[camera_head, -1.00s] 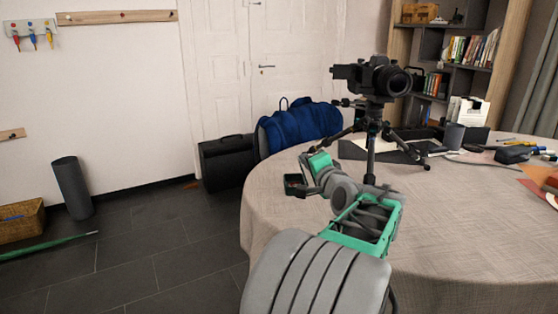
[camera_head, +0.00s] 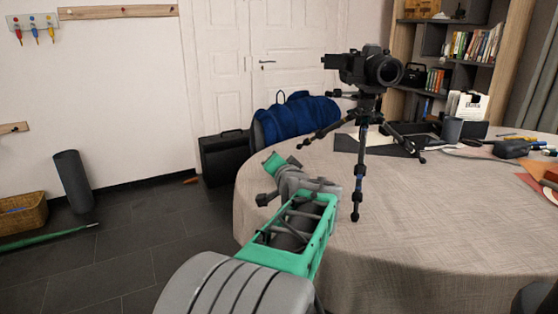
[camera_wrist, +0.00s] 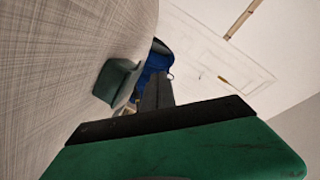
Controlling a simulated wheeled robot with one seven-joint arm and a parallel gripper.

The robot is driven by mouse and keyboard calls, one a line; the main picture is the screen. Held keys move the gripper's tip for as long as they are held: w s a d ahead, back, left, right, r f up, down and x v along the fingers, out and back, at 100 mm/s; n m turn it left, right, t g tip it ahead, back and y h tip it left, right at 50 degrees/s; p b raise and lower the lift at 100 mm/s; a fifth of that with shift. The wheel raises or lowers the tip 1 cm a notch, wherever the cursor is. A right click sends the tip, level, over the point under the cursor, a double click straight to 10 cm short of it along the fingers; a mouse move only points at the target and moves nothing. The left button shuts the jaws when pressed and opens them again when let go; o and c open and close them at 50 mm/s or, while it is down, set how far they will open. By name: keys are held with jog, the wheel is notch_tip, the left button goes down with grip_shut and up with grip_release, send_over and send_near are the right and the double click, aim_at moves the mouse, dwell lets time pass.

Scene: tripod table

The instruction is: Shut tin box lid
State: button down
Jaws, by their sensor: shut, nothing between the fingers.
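The dark green tin box (camera_wrist: 117,82) stands on the cloth-covered table in the wrist view, just beyond and left of my fingers. I cannot tell how its lid stands. In the head view it is not visible, and my arm covers the place where it was seen before. My gripper (camera_wrist: 157,78) is shut and empty, its dark fingers close together and pointing toward the blue bag. In the head view my gripper (camera_head: 292,162) is small, over the table's left part, partly hidden by its own green body.
The round table (camera_head: 400,210) has a pale cloth. A camera on a tripod (camera_head: 366,110) stands right of my arm, its front leg close to it. A blue bag (camera_head: 295,120) and a black case (camera_head: 225,157) are beyond the table. Papers and stationery lie at the right.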

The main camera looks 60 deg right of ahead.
jog(key=shift+w+a+f+b, duration=0.15)
jog(key=shift+w+f+b, duration=0.1)
jog(key=shift+f, duration=0.25)
jog(key=shift+w+a+f+b, duration=0.15)
jog(key=shift+w+f, duration=0.05)
jog(key=shift+f, duration=0.3)
jog(key=shift+f, duration=0.1)
